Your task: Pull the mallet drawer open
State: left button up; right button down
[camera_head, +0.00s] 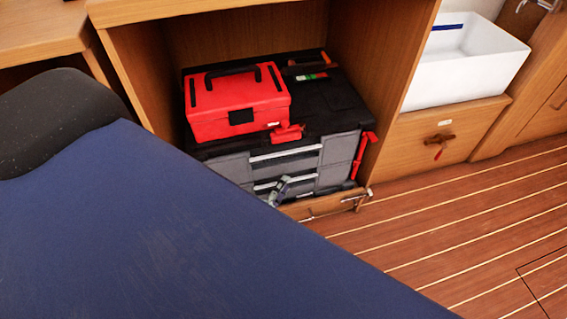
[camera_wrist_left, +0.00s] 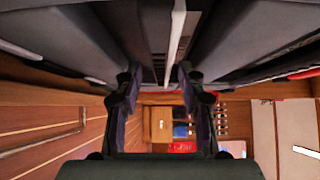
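A grey and black tool chest (camera_head: 230,168) stands in an open wooden cabinet, with pale drawer handles on its front. The upper handle (camera_head: 286,156) is clear in the head view. The drawers look shut, and no mallet shows; I cannot tell which is the mallet drawer. My left gripper (camera_head: 280,189) is at the lower drawer front, by the lower handle (camera_head: 266,185). In the left wrist view the gripper (camera_wrist_left: 157,85) has its fingers apart, with a pale bar (camera_wrist_left: 177,35) running between them. Contact is unclear. My right gripper is not in view.
A red toolbox (camera_head: 237,100) sits on the chest. A wooden drawer (camera_head: 408,150) with a red-tagged latch lies to the right, below a white basin (camera_head: 470,62). A large blue surface (camera_head: 150,230) hides the lower left. The striped floor (camera_head: 440,235) at right is clear.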

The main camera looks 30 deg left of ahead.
pick_arm(q)
jog(key=shift+r, duration=0.15)
grip_shut()
dwell(0.4)
